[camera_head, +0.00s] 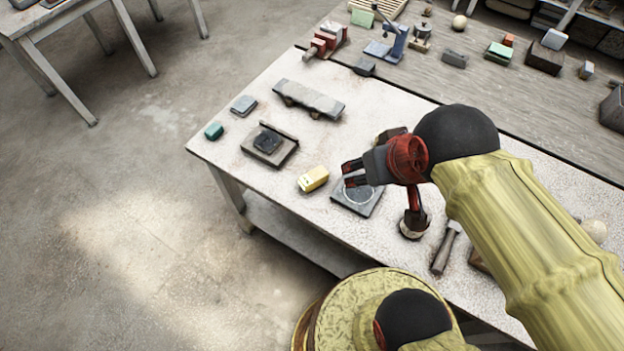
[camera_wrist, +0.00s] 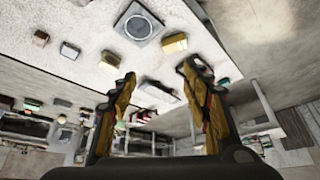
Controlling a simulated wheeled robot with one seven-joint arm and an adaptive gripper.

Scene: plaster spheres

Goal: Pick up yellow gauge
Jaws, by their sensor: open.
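The yellow gauge (camera_head: 313,179) is a small yellow block lying on the pale worktable (camera_head: 245,165), near its front edge. In the wrist view the yellow gauge (camera_wrist: 175,43) lies beyond my fingers, near a square plate with a round ring. My gripper (camera_head: 348,173) is open and empty, just right of the gauge in the head view, over the square plate (camera_head: 357,197). In the wrist view my gripper (camera_wrist: 156,74) shows two spread fingers with nothing between them touching. The gauge is fully visible and apart from the fingers.
A dark fixture (camera_head: 270,145) sits left of the gauge, with a long grey block (camera_head: 309,98) behind it. A small teal block (camera_head: 214,131) and a grey block (camera_head: 243,105) are near the left corner. A hammer-like tool (camera_head: 445,247) lies to the right.

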